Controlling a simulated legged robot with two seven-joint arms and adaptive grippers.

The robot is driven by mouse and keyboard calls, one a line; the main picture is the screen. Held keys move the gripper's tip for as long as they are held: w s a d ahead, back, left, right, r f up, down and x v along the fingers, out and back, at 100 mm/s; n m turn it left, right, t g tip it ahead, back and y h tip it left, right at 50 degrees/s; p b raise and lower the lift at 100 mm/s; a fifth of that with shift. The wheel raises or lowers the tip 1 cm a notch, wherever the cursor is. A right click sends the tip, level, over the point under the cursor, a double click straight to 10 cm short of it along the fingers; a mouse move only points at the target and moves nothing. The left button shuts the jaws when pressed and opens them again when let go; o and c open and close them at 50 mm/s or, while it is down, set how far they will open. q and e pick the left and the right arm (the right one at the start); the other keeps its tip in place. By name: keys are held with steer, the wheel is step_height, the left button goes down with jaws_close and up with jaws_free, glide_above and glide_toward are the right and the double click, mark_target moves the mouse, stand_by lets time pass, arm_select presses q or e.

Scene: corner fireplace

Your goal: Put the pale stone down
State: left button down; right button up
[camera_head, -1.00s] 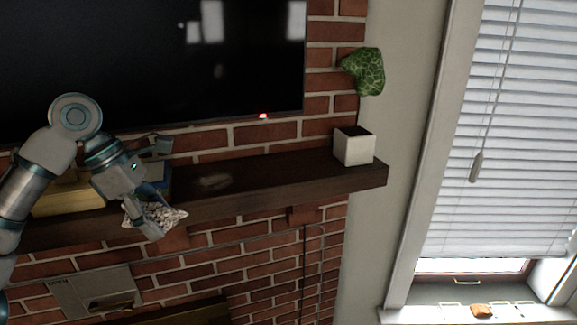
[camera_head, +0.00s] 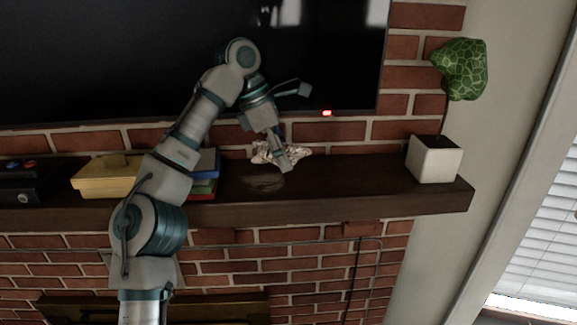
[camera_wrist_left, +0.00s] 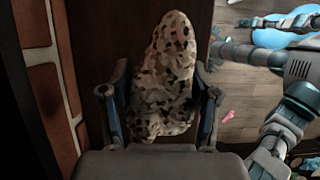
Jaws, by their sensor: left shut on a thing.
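The pale stone (camera_head: 264,153), speckled with dark flecks, is between the fingers of my left gripper (camera_head: 274,157). In the left wrist view the stone (camera_wrist_left: 163,75) stands up between the two fingers (camera_wrist_left: 160,105), which are shut on it. The gripper is over the dark wooden mantel shelf (camera_head: 345,172), right of the stacked books. I cannot tell whether the stone touches the shelf. My right gripper does not show clearly in any view; parts of my body show at the right of the wrist view.
Coloured books (camera_head: 205,175) and a yellow box (camera_head: 106,177) are left on the shelf. A dark television screen (camera_head: 190,60) hangs behind. Shelf between books and pot is clear apart from the gripper.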

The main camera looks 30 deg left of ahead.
arm_select(q)
steer(key=shift+w+d, duration=0.1)
steer(key=shift+w, duration=0.7)
steer(key=shift+s+a+f, duration=0.25)
steer(key=shift+s+a, duration=0.05)
steer(key=shift+s+a+f, duration=0.2)
steer(key=shift+s+f, duration=0.1)
steer(key=shift+f, duration=0.25)
steer(key=shift+s+a+f, duration=0.15)
steer(key=shift+s+f, duration=0.1)
steer(key=shift+f, duration=0.3)
steer(key=shift+w+d+f, duration=0.2)
steer(key=shift+w+f, duration=0.2)
steer(key=shift+d, duration=0.35)
steer(key=shift+c, duration=1.3)
jaws_free()
steer(key=shift+s, duration=0.2)
steer(key=shift+a, duration=0.1)
steer(key=shift+w+a, duration=0.1)
